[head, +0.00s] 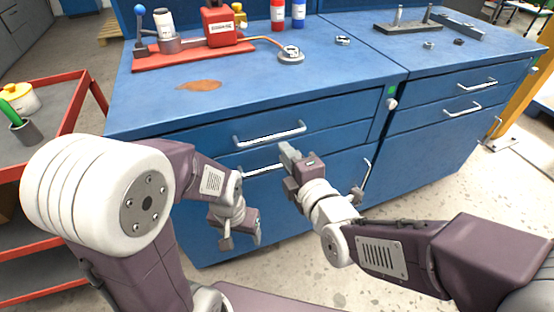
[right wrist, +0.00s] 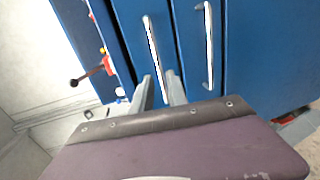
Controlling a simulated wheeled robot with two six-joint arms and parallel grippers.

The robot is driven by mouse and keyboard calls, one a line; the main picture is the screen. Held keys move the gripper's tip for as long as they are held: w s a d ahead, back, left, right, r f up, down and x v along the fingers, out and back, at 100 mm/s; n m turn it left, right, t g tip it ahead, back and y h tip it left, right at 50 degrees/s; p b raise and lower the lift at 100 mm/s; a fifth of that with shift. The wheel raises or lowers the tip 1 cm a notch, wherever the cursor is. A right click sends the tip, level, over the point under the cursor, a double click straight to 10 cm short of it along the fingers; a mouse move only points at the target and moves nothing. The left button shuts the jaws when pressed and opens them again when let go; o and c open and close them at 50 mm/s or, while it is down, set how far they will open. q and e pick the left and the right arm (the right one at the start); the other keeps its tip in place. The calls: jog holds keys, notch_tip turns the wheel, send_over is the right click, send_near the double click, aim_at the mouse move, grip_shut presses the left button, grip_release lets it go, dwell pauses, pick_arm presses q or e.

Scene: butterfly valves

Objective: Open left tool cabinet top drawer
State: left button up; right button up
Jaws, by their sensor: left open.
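The left blue tool cabinet (head: 190,100) has a top drawer (head: 330,116) with a silver bar handle (head: 270,133). The drawer front sits flush. My right gripper (head: 287,155) is just below the right end of this handle. In the right wrist view its two fingers (right wrist: 162,90) are apart, with the lower end of the top drawer handle (right wrist: 153,50) lined up between them. I cannot tell whether they touch it. My left gripper (head: 238,238) hangs low before the cabinet's left front, open and empty, pointing downward.
A second drawer handle (head: 258,171) lies just below, partly hidden by my right gripper. A red cart (head: 70,100) stands left. Another blue cabinet (head: 440,115) adjoins on the right.

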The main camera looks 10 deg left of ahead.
aim_at(273, 137)
jog(key=p+x, duration=0.1)
jog(key=x, duration=0.1)
jog(key=shift+w+a+p, duration=0.2)
jog(key=shift+w+p, duration=0.05)
jog(key=shift+p, duration=0.05)
jog(key=b+x, duration=0.2)
jog(key=x, duration=0.4)
jog(key=shift+w+a, duration=0.1)
jog(key=shift+w, duration=0.05)
grip_shut()
dwell(1.0)
